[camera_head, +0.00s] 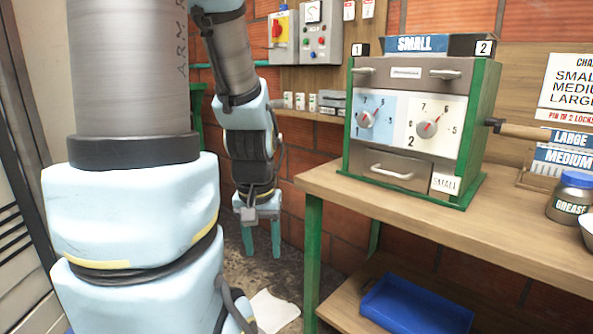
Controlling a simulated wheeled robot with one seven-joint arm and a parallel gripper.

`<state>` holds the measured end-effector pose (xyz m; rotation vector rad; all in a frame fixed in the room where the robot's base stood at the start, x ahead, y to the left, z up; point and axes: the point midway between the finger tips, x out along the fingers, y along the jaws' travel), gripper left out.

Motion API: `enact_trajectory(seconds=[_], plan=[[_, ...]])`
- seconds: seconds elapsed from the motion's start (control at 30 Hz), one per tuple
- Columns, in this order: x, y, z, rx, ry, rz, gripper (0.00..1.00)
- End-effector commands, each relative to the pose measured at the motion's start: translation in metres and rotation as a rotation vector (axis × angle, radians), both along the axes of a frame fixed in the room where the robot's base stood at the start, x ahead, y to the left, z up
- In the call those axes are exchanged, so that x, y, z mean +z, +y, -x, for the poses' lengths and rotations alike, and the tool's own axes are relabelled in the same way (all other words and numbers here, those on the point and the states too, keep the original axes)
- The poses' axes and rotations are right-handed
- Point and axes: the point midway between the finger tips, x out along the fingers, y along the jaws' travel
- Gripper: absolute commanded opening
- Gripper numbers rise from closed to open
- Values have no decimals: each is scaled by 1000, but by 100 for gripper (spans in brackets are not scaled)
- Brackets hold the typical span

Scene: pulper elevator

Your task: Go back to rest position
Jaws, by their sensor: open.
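My gripper (262,241) hangs at the end of my light-blue and grey arm, left of the workbench. Its two teal fingers point down and stand apart, with nothing between them. It is over the dark floor, clear of the bench. My nearer arm links fill the left part of the view and hide what is behind them.
A wooden bench (420,212) with green legs stands at the right. On it are a two-dial control box (405,160), a grease jar (570,198) and size plates (570,150). A blue tray (415,308) lies on the lower shelf. Switch boxes (320,35) hang on the brick wall.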

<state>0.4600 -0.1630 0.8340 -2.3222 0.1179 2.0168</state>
Motion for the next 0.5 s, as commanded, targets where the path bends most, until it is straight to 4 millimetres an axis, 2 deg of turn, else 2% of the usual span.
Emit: enact_trajectory(seconds=[0.03, 0.33, 0.5], plan=[[20, 0, 0, 0, 1, 0, 53], [84, 0, 0, 0, 2, 1, 53], [103, 0, 0, 0, 2, 1, 53]])
